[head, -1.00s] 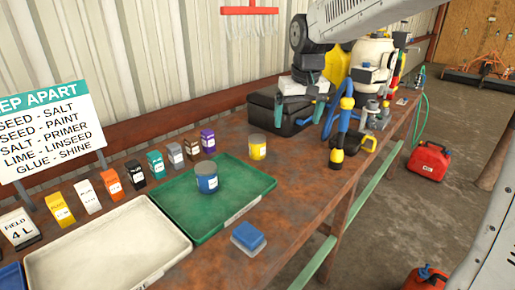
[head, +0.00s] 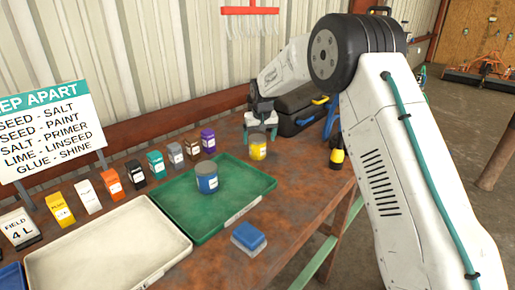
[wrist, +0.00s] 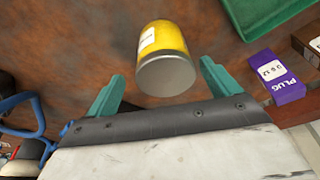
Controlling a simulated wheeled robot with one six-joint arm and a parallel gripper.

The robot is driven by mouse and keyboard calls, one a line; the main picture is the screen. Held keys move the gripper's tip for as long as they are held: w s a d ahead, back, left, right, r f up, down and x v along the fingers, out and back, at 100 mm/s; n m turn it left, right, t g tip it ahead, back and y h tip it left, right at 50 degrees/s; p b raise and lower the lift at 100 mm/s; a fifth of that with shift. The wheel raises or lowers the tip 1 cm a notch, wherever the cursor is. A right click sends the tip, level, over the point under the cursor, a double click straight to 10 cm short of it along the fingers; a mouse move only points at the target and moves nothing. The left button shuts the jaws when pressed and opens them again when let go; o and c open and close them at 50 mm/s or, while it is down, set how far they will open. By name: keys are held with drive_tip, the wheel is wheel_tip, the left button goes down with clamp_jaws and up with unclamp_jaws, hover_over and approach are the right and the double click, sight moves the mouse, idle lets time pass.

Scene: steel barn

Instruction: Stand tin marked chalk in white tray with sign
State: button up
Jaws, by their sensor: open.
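A yellow tin (head: 258,148) with a white label and a grey lid stands on the rusty bench, right of the green tray. It also shows in the wrist view (wrist: 168,40); its label is unreadable. My gripper (head: 261,128) is open just above and behind it, with the tin beyond and between its teal fingers in the wrist view (wrist: 161,72). A blue tin (head: 207,180) with a grey lid stands in the green tray (head: 165,208); its label is too small to read. The white tray (head: 68,240) at the front left looks empty. A "FIELD 4 L" card (head: 20,228) stands behind it.
A row of small coloured packets (head: 155,164) stands behind the trays. A "keep apart" sign (head: 50,130) stands at the left. A blue-topped block (head: 249,236) lies near the front edge. A black toolbox (head: 300,105) is at the back right.

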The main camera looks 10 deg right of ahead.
drive_tip(key=x, duration=0.4)
drive_tip(key=shift+a+f, duration=0.25)
drive_tip(key=shift+f, duration=0.2)
drive_tip(key=c, duration=1.3)
drive_tip(key=shift+r, duration=0.1)
